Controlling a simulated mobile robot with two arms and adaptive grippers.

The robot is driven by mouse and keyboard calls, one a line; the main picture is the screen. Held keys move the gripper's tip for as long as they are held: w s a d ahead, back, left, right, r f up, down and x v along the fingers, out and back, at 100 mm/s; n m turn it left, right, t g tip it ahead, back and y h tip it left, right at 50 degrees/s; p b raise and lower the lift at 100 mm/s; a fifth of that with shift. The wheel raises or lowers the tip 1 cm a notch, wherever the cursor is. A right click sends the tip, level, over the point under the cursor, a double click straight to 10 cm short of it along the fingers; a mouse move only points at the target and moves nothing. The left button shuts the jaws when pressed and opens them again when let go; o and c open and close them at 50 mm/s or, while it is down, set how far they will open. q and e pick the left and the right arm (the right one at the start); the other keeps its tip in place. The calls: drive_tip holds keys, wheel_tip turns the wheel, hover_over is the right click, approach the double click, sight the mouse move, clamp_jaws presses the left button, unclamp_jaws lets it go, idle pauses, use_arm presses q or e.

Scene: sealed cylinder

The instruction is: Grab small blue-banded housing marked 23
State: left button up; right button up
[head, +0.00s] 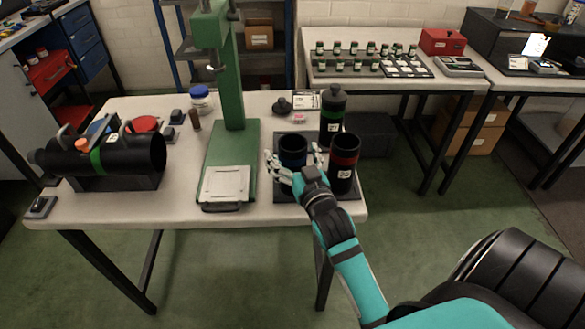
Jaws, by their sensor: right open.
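The small blue-banded housing (292,146) is a short, dark, open-topped cylinder standing upright on a dark mat (284,196) at the right of the workbench. Its blue band is partly visible; no number 23 can be read on it. My right gripper (294,158) is open at its near side, with one finger at the left of the housing and one at the right. I cannot tell whether the fingers touch it. The gripper hides the housing's lower part. My left gripper is out of view.
A taller red-banded housing (344,162) stands close at the right, and a green-banded one (332,114) stands behind. A green press (231,120) rises at the left. A large black cylinder (130,158) lies in a cradle farther left.

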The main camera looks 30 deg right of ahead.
drive_tip(key=shift+r, duration=0.15)
drive_tip(key=c, duration=1.8)
